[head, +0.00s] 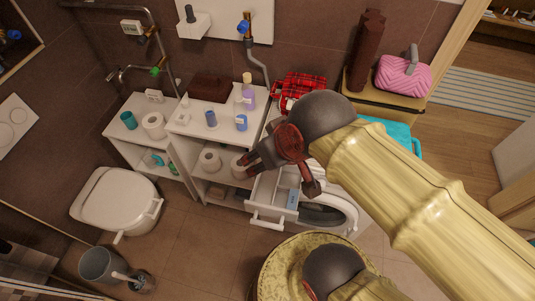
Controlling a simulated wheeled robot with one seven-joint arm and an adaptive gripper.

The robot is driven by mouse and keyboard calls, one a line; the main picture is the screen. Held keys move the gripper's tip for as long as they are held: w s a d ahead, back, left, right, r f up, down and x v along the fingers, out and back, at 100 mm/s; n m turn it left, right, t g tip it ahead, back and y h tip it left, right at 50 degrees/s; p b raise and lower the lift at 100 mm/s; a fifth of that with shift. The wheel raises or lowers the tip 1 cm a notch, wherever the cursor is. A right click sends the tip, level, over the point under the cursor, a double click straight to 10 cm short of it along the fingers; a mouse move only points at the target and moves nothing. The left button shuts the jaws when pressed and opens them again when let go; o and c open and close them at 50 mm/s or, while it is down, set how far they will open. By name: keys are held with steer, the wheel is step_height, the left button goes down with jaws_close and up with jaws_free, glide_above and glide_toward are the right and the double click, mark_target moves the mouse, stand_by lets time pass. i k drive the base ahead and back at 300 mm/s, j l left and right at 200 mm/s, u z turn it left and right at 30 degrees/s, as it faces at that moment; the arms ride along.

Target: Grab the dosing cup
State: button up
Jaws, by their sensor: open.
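I cannot tell for sure which item is the dosing cup. A small blue cup-like item (241,122) with a pale label stands on the white cabinet top, near its right edge. A darker blue cylinder (210,118) stands to its left. My gripper (248,162) is open and appears empty, in front of the cabinet's right side. It is lower in the picture than both blue items and apart from them. Its dark fingers point left and overlap a paper roll (238,170) on the shelf in the picture.
A purple bottle (249,95) and a brown box (211,88) stand on the cabinet.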

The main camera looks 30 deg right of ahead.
mark_target(212, 124)
steer(key=i+j+z, duration=0.1)
steer(key=z, duration=0.35)
steer(key=j+z, duration=0.25)
steer(key=z, duration=0.2)
steer(key=j+z, duration=0.2)
steer(key=z, duration=0.2)
steer(key=i, duration=0.05)
